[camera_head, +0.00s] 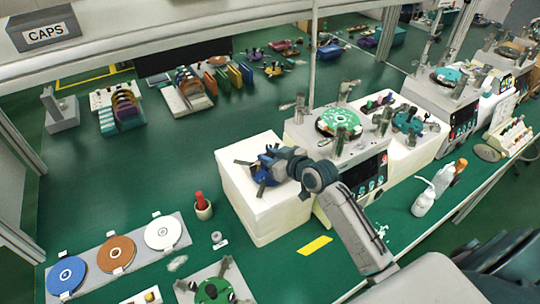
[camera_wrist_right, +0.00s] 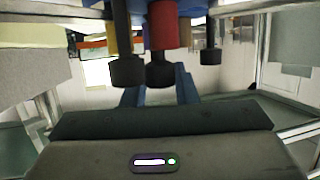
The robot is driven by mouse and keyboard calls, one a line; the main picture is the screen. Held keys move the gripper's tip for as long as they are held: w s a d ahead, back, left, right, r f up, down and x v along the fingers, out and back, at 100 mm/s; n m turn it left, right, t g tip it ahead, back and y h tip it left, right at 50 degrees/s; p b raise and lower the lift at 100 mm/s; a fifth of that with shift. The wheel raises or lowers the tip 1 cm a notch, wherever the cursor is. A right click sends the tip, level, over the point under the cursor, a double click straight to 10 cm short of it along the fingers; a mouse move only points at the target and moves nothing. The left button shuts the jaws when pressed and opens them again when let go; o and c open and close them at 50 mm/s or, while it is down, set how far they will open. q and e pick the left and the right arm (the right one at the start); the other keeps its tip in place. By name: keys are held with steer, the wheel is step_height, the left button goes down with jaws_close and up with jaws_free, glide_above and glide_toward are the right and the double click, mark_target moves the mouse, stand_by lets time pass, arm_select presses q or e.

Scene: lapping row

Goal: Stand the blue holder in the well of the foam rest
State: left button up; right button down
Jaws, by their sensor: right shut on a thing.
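The well is hidden by the gripper and holder. In the right wrist view, dark-ended posts, one with a red part (camera_wrist_right: 165,28), show close ahead of the gripper. My left gripper is not in view.
A lapping machine with a green disc (camera_head: 338,122) stands right of the foam rest. A cup with a red-handled item (camera_head: 203,207) stands to its left. Blue (camera_head: 66,275), brown (camera_head: 117,252) and white (camera_head: 163,233) discs lie at lower left. Bottles (camera_head: 424,200) stand at right.

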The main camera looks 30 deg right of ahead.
steer(key=shift+f+b, duration=0.5)
steer(key=shift+f, duration=0.2)
steer(key=c, duration=1.1)
jaws_free()
steer(key=shift+o, duration=0.2)
steer(key=shift+s, duration=0.1)
steer(key=shift+s+d, duration=0.1)
steer(key=shift+s, duration=0.15)
steer(key=b+v, duration=0.2)
steer(key=v, duration=0.6)
steer(key=shift+s+d, duration=0.15)
steer(key=shift+s, duration=0.05)
steer(key=shift+b+v, duration=0.35)
steer(key=shift+v, duration=0.5)
steer(key=shift+r, duration=0.15)
